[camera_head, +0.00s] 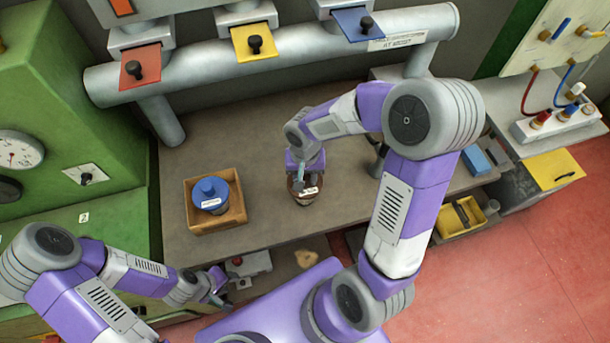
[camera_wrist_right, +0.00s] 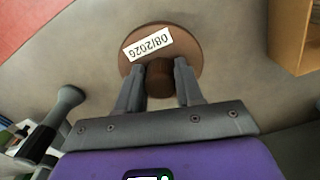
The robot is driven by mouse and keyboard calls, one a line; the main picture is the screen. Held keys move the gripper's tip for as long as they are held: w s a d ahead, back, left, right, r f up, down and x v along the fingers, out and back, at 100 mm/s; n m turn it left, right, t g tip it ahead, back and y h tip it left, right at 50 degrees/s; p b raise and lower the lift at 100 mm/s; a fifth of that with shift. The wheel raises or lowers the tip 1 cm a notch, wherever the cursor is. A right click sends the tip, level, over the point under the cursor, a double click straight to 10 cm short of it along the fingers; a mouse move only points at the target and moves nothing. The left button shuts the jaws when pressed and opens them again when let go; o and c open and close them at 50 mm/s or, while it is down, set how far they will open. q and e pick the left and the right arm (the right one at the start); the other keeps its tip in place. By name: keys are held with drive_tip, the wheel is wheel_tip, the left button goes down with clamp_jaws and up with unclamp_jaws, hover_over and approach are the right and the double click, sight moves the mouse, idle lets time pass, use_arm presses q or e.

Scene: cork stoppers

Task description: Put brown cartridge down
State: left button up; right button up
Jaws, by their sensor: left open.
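The brown cartridge (camera_head: 304,201) is over the middle of the grey-brown worktop, upright, with a white label on top. In the right wrist view the cartridge (camera_wrist_right: 186,53) shows its round brown top, a label reading 08/2026 and a central knob. My right gripper (camera_head: 300,182) is above it, and in the wrist view its fingers (camera_wrist_right: 159,82) close on both sides of the knob. I cannot tell whether its base touches the worktop. My left gripper (camera_head: 222,291) is open and empty at the worktop's front edge, well away from the cartridge.
A wooden box (camera_head: 233,214) holding a blue-lidded cartridge (camera_head: 210,194) stands left of the brown one. Red (camera_head: 141,68), yellow (camera_head: 254,42) and blue (camera_head: 357,24) plates sit on the grey pipe behind. A yellow tray (camera_head: 460,217) is at right. The worktop around the cartridge is clear.

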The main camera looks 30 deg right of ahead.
drive_tip(key=o, duration=0.3)
drive_tip(key=shift+o, duration=0.2)
drive_tip(key=shift+r, duration=0.25)
wheel_tip(320, 180, up, 12)
drive_tip(key=p, duration=0.2)
drive_tip(key=shift+p, duration=0.3)
drive_tip(key=shift+f, duration=0.15)
